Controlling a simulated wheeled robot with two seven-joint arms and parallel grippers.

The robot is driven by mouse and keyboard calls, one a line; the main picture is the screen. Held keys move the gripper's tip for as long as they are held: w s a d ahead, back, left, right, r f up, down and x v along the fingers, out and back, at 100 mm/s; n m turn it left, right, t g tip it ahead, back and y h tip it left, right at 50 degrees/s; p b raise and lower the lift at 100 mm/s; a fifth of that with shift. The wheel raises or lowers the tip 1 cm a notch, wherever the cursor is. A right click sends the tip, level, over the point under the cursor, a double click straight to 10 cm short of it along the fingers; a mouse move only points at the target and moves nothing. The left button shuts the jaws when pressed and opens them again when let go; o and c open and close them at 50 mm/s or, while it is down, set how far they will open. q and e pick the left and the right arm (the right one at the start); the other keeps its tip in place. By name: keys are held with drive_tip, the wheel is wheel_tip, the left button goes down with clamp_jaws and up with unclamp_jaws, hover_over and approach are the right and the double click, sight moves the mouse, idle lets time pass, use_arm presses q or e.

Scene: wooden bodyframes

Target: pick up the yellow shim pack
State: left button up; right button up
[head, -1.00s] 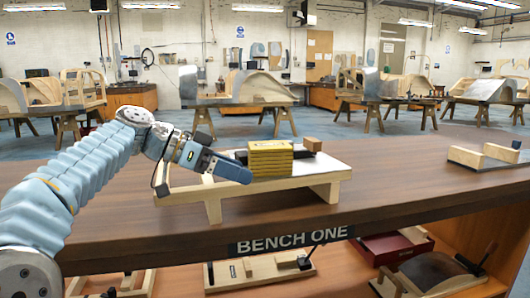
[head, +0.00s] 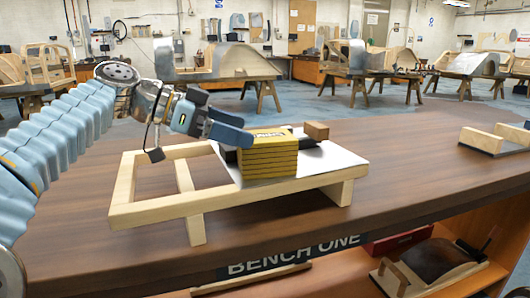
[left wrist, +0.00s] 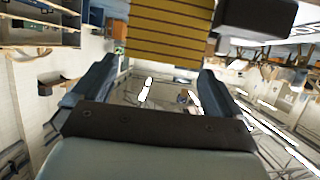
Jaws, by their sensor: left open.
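The yellow shim pack (head: 270,160), a block of stacked layers with dark lines, stands upright on the pale sheet of a low wooden frame (head: 165,205) on the bench. My left gripper (head: 236,127) is open at the pack's upper left, its fingers pointing right. In the head view one fingertip overlaps the pack's top left corner; contact cannot be told. In the left wrist view the pack (left wrist: 168,35) shows at the top, beyond the spread fingers (left wrist: 155,80), with nothing held between them. My right gripper is not in view.
A dark bar shows behind the pack, with a small wooden block (head: 316,130) near its right end. A wooden fixture (head: 495,140) stands at the bench's far right. The bench top (head: 405,165) between is clear. An open shelf with items lies below.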

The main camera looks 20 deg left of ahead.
sight(266, 135)
use_arm(q)
drive_tip(key=x, duration=0.6)
drive_tip(key=shift+w+d+f, duration=0.2)
drive_tip(key=shift+d+f, duration=0.05)
drive_tip(key=shift+d, duration=0.05)
drive_tip(key=c, duration=0.9)
drive_tip(key=shift+c, duration=0.4)
drive_tip(key=shift+r+p, duration=0.2)
drive_tip(key=shift+p, duration=0.1)
